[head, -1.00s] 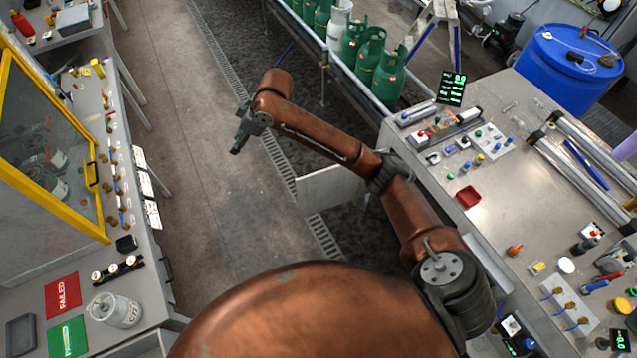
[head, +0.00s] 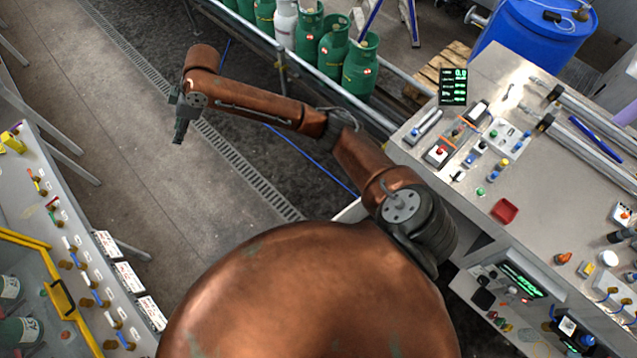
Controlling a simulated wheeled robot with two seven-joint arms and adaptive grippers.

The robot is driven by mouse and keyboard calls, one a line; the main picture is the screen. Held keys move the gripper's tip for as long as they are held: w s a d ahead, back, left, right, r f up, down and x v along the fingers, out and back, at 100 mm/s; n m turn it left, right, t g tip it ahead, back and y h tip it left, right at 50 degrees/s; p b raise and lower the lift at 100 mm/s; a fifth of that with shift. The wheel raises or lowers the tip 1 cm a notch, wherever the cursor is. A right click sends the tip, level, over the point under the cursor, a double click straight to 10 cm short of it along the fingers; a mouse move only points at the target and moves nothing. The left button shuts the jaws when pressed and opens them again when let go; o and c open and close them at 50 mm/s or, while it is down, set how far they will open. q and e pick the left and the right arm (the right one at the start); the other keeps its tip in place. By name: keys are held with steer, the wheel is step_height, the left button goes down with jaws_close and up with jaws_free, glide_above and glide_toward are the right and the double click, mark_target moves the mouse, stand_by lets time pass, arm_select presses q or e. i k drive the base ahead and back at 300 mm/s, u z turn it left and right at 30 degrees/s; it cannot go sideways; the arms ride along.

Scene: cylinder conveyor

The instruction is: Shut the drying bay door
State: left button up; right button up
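A yellow-framed clear panel (head: 30,240), which looks like the drying bay door, shows partly at the lower left on the left bench. It has a yellow handle (head: 62,300), and green cylinders (head: 18,330) show behind or below it. The frame runs out of the picture, so I cannot tell how far open the door is. My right gripper (head: 179,136) hangs over the floor, pointing down, well apart from the panel and to its upper right. Its fingers are small and dark, and I see nothing clearly between them. My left gripper is out of view.
The left bench (head: 62,178) carries a row of small valves and white cards. Green and white gas cylinders (head: 362,68) stand on the conveyor at the top. The right bench (head: 550,190) is crowded with buttons and tools. Open floor (head: 90,95) lies between bench and conveyor.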

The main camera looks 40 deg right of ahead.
mark_target(356, 212)
steer(key=i, duration=3.2)
steer(key=z, duration=4.85)
